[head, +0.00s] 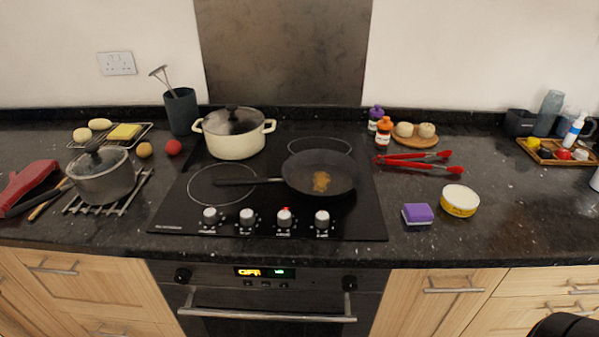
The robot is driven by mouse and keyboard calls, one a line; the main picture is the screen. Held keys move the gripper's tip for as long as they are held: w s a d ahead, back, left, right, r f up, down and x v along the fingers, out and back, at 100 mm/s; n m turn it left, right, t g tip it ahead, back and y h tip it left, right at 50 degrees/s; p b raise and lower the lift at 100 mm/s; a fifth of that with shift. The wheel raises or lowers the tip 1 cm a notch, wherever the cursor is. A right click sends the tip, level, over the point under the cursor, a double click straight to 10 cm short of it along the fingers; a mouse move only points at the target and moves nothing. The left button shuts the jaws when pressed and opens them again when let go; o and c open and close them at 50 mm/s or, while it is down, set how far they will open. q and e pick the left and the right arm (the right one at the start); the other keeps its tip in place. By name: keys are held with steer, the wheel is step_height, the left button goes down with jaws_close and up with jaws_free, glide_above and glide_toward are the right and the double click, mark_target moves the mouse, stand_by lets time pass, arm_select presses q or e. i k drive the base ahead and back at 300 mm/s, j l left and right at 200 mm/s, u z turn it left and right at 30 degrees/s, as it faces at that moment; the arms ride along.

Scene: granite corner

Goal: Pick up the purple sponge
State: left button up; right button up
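The purple sponge (418,213) is a small block with a purple top and a paler lower edge. It lies flat on the dark granite counter, right of the hob and near the counter's front edge. Nothing covers it or touches it. A dark rounded shape shows at the bottom right corner, probably part of my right arm. No gripper fingers are visible, and my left arm is out of view.
A yellow-and-white round tub (460,200) stands just right of the sponge. Red tongs (420,160) lie behind it. The black hob (270,205) carries a frying pan (321,174) and a cream pot (234,135). Counter right of the tub is clear.

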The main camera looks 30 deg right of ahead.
mark_target(417, 213)
steer(key=z, duration=1.75)
